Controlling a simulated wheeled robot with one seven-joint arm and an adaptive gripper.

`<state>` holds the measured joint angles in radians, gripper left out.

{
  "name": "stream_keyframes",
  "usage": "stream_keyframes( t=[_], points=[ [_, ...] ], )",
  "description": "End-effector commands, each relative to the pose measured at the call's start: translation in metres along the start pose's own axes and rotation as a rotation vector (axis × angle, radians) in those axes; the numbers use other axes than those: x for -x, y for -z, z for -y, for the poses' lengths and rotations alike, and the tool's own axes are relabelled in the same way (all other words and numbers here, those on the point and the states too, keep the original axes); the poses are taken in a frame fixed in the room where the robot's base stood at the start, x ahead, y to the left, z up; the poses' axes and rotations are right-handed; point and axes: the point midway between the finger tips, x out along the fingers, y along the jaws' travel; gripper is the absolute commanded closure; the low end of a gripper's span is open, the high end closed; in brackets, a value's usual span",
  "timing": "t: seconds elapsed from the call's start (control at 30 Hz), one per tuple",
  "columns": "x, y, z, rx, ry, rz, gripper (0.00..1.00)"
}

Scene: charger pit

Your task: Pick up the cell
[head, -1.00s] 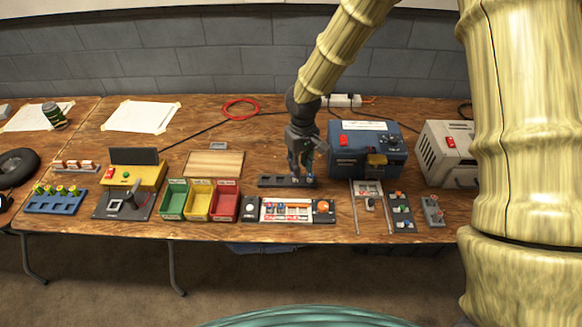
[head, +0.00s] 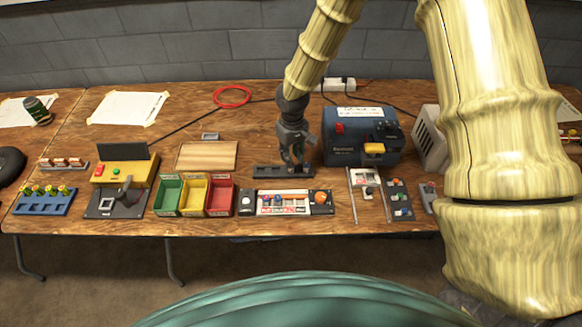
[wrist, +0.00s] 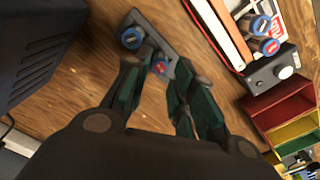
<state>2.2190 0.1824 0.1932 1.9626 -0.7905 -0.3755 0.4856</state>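My gripper (head: 296,160) points down over a dark slotted holder (head: 266,171) near the middle of the table. In the wrist view its two dark green fingers (wrist: 158,80) are spread apart. A blue cell with a red mark on its end (wrist: 160,68) stands in the holder (wrist: 150,36), between and just beyond the fingertips. I cannot tell whether either finger touches it. A second blue-ended cell (wrist: 131,37) stands at the holder's other end. In the head view the gripper hides most of these cells.
A blue box unit (head: 350,155) stands close right of my gripper. In front is a white and red panel (head: 292,208) with two more cells (wrist: 264,34). Green, yellow and red bins (head: 219,208) stand front left. A wooden board (head: 207,156) lies left.

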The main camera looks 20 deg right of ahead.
Motion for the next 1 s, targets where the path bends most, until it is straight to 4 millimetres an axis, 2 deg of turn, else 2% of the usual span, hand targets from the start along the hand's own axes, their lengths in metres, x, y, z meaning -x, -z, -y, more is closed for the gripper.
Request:
stream_keyframes(
  t=[0.6,0.93,1.0],
  points=[
    [-0.048,0.004,0.001,0.002,0.0,0.001,0.75],
    [-0.051,0.004,0.001,0.001,0.0,0.0,0.75],
    [-0.051,0.004,0.001,0.001,0.0,0.0,0.87]
  ],
)
